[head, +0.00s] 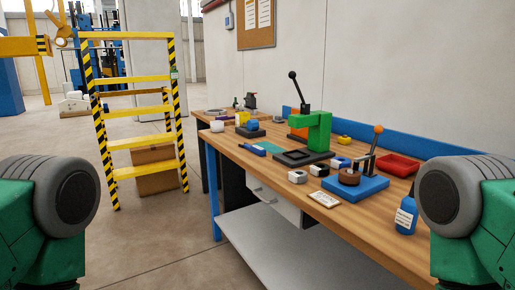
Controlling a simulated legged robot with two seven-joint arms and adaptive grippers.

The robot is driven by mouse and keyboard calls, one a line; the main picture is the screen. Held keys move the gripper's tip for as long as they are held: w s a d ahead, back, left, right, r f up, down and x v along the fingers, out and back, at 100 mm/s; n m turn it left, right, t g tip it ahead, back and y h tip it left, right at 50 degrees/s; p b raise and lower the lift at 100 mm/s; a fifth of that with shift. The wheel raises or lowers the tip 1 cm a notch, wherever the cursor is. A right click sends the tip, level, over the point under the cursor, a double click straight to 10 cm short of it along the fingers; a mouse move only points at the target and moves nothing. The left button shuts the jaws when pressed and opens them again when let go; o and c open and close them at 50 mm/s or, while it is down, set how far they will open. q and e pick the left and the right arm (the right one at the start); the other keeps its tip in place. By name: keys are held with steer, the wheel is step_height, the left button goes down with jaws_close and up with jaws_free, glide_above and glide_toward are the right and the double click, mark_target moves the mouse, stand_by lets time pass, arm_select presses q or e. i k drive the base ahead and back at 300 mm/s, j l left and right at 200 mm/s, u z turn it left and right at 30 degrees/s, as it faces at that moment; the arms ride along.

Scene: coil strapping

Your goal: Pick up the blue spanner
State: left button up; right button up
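No shape that I can clearly tell as a spanner shows at this size. A long blue tool (252,149) lies flat on the wooden workbench (230,138), left of the green press; it may be the blue spanner. A smaller blue item (341,162) lies right of the press, partly hidden. Only green and grey parts of my two arms show, at the lower left and lower right edges, both clear of the bench. Neither gripper shows.
A green lever press (318,133) stands mid-bench. A blue-based lever fixture (368,187), red tray (399,165) and blue bottle (406,216) stand to the right. A yellow ladder (138,139) with a cardboard box (153,169) stands left. Floor before the bench is clear.

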mark_target(260, 151)
steer(key=i+j+z, duration=0.25)
steer(key=i+j, duration=0.5)
steer(key=i+j+z, duration=0.25)
steer(key=i+j, duration=0.45)
steer(key=j, duration=0.15)
